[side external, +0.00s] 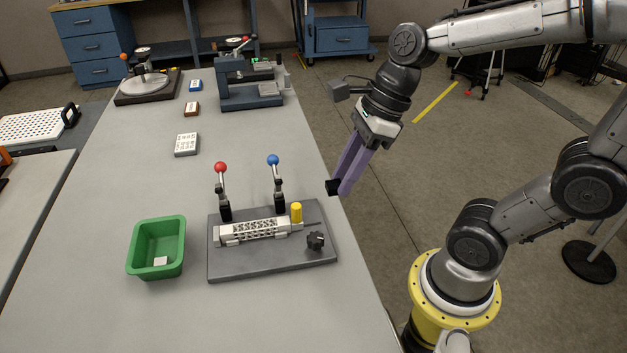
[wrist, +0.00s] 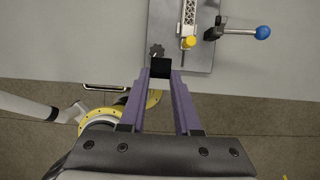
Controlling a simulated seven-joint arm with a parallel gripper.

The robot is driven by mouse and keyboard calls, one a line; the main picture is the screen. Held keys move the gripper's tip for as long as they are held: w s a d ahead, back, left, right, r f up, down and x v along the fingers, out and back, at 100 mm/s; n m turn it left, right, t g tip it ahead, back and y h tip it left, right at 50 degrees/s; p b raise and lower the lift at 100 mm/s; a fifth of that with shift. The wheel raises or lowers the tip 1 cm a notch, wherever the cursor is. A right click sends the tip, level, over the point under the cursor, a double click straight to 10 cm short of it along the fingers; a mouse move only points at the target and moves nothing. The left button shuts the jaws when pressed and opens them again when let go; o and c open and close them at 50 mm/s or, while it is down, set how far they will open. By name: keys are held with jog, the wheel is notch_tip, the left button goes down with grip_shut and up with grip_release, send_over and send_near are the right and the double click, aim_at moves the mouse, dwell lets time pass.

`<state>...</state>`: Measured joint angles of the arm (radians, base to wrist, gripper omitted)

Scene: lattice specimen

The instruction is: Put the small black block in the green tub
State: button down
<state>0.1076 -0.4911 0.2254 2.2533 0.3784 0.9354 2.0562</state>
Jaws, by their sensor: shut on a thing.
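The small black block (side external: 334,187) is held between the purple fingertips of my gripper (side external: 345,188). It also shows in the wrist view (wrist: 161,68), between the tips of my gripper (wrist: 161,76). In the side view the gripper is in the air near the table's right edge, right of the grey fixture plate. The green tub (side external: 131,258) stands on the table to the left of that plate, apart from the gripper. A small white block (side external: 160,261) lies in the tub.
The fixture plate (side external: 228,268) carries a lattice specimen (side external: 255,230), a red-knobbed lever (side external: 221,168), a blue-knobbed lever (side external: 273,160), a yellow cylinder (side external: 296,212) and a black knob (side external: 316,240). Other instruments stand at the back. The table's left side is clear.

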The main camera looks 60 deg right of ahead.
jog(key=w+d+r+m, duration=0.2)
jog(key=w+r+m, duration=0.1)
jog(key=w+r, duration=0.5)
jog(key=w+a+f, duration=0.2)
jog(key=w+a, duration=0.2)
jog(key=w, duration=0.8)
jog(key=w+a+f+n, duration=0.2)
jog(key=w+a+f, duration=0.5)
jog(key=w+a, duration=0.2)
jog(key=shift+n, duration=0.5)
jog(key=a+f, duration=0.7)
jog(key=f, duration=0.1)
jog(key=shift+s+a, duration=0.2)
jog(key=shift+s, duration=0.05)
jog(key=shift+f, duration=0.65)
